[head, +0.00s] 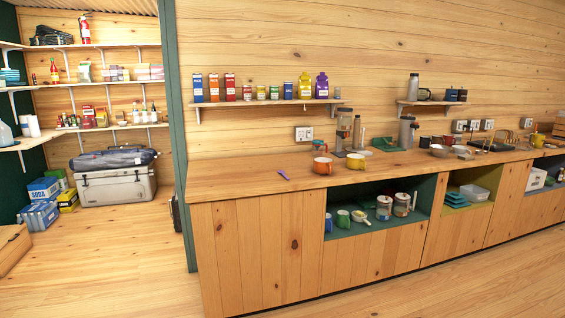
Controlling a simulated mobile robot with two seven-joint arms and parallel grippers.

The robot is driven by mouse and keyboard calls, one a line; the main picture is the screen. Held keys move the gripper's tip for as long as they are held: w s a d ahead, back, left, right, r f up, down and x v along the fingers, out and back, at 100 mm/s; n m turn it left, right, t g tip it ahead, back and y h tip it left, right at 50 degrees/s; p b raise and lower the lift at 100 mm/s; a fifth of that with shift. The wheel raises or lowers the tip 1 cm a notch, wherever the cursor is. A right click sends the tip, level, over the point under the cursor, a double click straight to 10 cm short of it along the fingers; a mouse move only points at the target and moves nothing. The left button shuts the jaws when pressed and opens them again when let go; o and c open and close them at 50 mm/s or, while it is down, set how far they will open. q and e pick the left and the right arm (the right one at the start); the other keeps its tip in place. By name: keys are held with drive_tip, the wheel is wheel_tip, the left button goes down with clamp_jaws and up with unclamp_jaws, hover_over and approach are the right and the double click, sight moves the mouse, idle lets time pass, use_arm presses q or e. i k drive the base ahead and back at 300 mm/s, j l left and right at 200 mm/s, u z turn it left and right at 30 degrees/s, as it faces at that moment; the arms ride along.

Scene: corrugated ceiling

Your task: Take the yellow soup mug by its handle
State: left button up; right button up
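A yellow mug (356,161) stands upright on the wooden counter (235,184), a little left of the middle of its length. It is small in the view, and I cannot clearly make out which way its handle points. Neither of my grippers is in view.
A grinder-like device (343,133) and a bottle (357,133) stand behind the mugs. A purple utensil (284,175) lies to the left. Open compartments below hold mugs and jars (384,207). The floor (120,270) before the counter is clear.

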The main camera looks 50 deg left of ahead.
sight(354, 161)
drive_tip(key=l+u, duration=0.15)
drive_tip(key=u, duration=0.25)
drive_tip(key=l+u, duration=0.15)
drive_tip(key=u, duration=0.2)
drive_tip(key=l+u, duration=0.15)
drive_tip(key=u, duration=0.25)
drive_tip(key=l+u, duration=0.15)
drive_tip(key=u, duration=0.2)
